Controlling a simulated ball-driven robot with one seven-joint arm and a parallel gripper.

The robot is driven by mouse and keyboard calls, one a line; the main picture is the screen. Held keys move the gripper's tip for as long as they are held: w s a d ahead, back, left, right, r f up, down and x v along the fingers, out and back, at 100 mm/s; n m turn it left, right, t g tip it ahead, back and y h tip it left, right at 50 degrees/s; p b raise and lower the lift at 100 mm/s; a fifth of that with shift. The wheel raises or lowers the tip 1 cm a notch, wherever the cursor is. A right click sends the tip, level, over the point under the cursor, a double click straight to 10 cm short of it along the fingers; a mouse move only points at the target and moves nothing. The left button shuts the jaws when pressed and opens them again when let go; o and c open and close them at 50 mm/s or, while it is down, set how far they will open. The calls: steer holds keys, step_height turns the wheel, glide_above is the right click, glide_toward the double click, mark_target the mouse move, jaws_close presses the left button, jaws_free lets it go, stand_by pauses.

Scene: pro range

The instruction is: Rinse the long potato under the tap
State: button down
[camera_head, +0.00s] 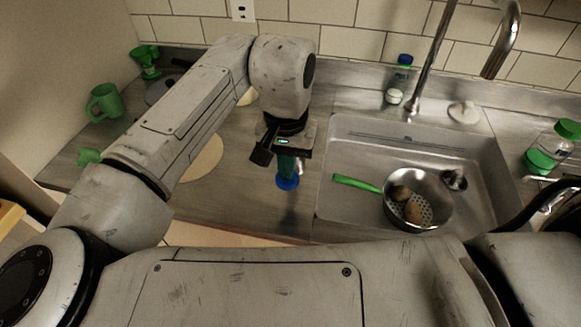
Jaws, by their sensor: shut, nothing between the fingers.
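Two brown potatoes lie in a metal colander (390,212) with a green handle, which sits in the sink (345,150). The lower potato (413,212) looks longer than the rounder upper one (400,192). The steel tap (436,55) rises behind the sink, with a curved pipe to its right. My gripper (286,172) is shut and empty, pointing down over the counter left of the sink, well apart from the potatoes. Its fingertips are hard to make out against a teal and blue thing below it.
A blue-capped bottle (400,76) and a pale round item (463,111) stand behind the sink. A green-lidded jar (556,140) is at right. A green mug (104,103) and a pale round board (204,160) are on the left counter.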

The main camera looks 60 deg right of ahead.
steer(key=shift+f+b, duration=0.7)
steer(key=shift+f, duration=0.7)
steer(key=shift+r+p, duration=0.25)
steer(key=shift+p, duration=0.15)
stand_by(1.1)
steer(key=shift+r+g+y+p, duration=0.5)
steer(key=shift+r+y+p, duration=0.6)
steer(key=shift+p, duration=1.2)
steer(key=p+v, duration=0.3)
steer(key=a+p+v, duration=0.1)
steer(key=p+v, duration=0.1)
steer(key=shift+s, duration=0.2)
steer(key=shift+f, duration=0.1)
